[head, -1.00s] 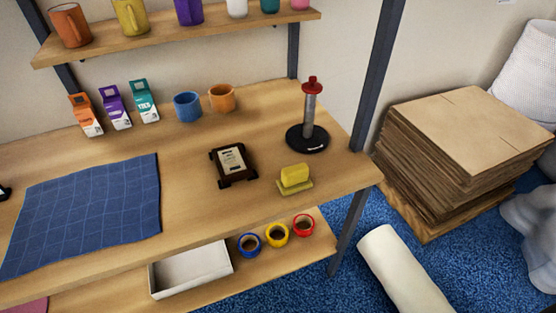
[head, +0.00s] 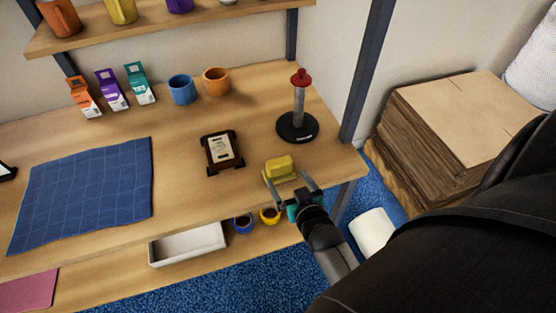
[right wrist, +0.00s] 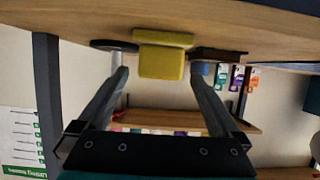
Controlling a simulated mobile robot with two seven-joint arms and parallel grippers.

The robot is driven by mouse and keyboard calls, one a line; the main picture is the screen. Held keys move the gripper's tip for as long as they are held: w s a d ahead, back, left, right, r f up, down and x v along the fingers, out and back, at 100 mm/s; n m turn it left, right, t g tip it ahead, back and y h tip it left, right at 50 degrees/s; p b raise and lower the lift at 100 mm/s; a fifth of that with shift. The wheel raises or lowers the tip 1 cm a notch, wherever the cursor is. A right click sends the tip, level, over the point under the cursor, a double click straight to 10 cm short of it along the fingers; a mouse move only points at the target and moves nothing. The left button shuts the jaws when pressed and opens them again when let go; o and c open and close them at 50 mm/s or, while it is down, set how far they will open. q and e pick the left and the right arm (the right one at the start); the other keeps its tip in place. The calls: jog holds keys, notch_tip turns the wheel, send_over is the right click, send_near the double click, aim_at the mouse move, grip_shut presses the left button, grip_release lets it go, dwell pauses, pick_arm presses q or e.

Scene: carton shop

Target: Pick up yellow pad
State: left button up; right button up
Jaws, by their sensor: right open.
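The yellow pad (head: 279,167) is a small block near the table's front right edge. It sits on a flat, duller yellow piece. My right gripper (head: 285,178) is open at the front edge, with its fingers pointing towards the pad, one on each side. In the right wrist view, which is upside down, the pad (right wrist: 160,63) and its flat piece (right wrist: 165,38) show between and beyond the two fingers. The fingers do not appear to touch it. My left gripper is not in view.
A dark framed plaque (head: 222,151) lies left of the pad. A black round stand with a red-topped post (head: 298,110) is behind it. A blue cloth (head: 85,195) covers the left table. Tape rolls (head: 243,223) and a white tray (head: 188,246) are on the lower shelf.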

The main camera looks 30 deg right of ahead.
aim_at(282, 170)
jog(key=b+x, duration=0.4)
jog(key=x, duration=0.1)
jog(key=shift+w+d+f, duration=0.1)
jog(key=shift+w+f, duration=0.1)
jog(key=shift+w, duration=0.1)
jog(key=b+x, duration=0.3)
jog(key=shift+w+f+b, duration=0.2)
jog(key=shift+w+b, duration=0.15)
jog(key=shift+w+d+f+b, duration=0.15)
jog(key=shift+w+b, duration=0.4)
jog(key=shift+w, duration=0.1)
jog(key=c, duration=1.1)
jog(key=shift+o, duration=0.2)
notch_tip(282, 170, up, 20)
jog(key=p, duration=0.5)
jog(key=shift+p, duration=0.3)
